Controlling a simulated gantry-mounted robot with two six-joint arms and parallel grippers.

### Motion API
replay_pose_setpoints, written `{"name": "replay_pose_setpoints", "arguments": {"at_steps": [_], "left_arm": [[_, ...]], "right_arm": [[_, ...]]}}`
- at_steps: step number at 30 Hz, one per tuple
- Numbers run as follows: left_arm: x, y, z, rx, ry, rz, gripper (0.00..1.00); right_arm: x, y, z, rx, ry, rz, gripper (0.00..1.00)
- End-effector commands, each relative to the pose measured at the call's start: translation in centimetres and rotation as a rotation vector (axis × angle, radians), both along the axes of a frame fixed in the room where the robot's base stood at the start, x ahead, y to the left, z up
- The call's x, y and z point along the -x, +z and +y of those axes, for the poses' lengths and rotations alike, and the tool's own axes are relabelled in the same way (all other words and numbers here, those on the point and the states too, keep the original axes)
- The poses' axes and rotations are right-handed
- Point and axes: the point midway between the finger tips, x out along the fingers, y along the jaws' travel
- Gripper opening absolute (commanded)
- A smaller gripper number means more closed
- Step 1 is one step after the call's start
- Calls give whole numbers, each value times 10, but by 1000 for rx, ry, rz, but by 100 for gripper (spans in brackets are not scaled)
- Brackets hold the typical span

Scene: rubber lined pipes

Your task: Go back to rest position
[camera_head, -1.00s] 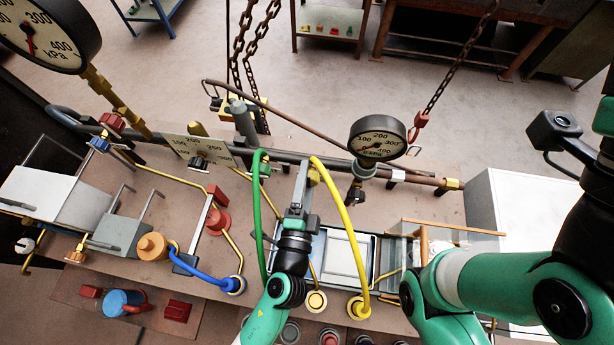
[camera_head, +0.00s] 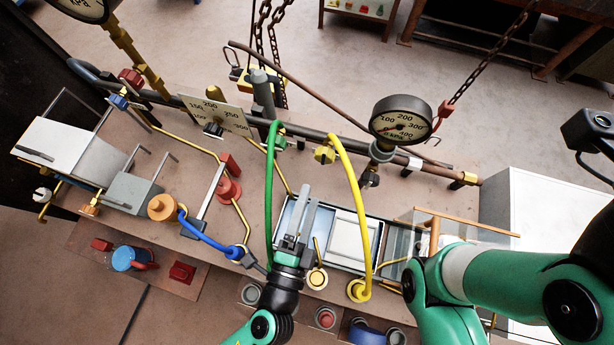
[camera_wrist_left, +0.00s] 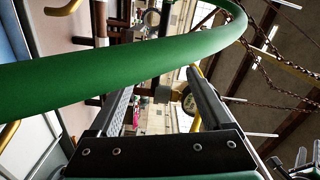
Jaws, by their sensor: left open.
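My left gripper (camera_head: 303,194) is over the bench in the head view, just right of the green hose (camera_head: 268,195) and left of the yellow hose (camera_head: 354,205). Its jaws are open and I see nothing held. In the left wrist view the two fingers (camera_wrist_left: 160,80) stand apart, and the green hose (camera_wrist_left: 120,72) crosses close in front of the camera, hiding part of them. The yellow valve fitting (camera_head: 325,153) is beyond the fingertips, apart from them. My right arm fills the lower right of the head view; its gripper is not visible.
The rusty pipe (camera_head: 440,172) with a pressure gauge (camera_head: 401,119) runs behind the gripper. A tray (camera_head: 374,232) lies at its right. A blue hose (camera_head: 205,237) and red valve (camera_head: 228,188) are at its left. Chains (camera_head: 478,65) hang behind; open floor lies beyond.

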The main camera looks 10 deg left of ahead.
Motion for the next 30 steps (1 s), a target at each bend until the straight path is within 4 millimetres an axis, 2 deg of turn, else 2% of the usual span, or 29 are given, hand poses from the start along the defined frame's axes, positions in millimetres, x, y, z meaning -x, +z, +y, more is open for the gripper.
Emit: {"name": "replay_pose_setpoints", "arguments": {"at_steps": [3, 18, 21, 23, 26, 29, 30], "left_arm": [[6, 0, 1, 1, 0, 0, 83], [5, 0, 1, 1, 1, -1, 83], [-1, 3, 11, 6, 30, -5, 83], [-15, 17, 20, 30, 71, -32, 83], [-47, 65, 44, 108, 167, -123, 83], [-81, 138, 81, 258, 259, -245, 83], [-91, 168, 98, 335, 282, -293, 83]], "right_arm": [[0, -1, 0, 0, 0, 0, 50], [0, -1, 0, 0, 0, 0, 50], [0, -1, 0, 0, 0, 0, 50], [0, -1, 0, 0, 0, 0, 50], [0, 0, 0, 0, 0, 0, 50], [0, -1, 0, 0, 0, 0, 50], [0, -1, 0, 0, 0, 0, 50]]}}
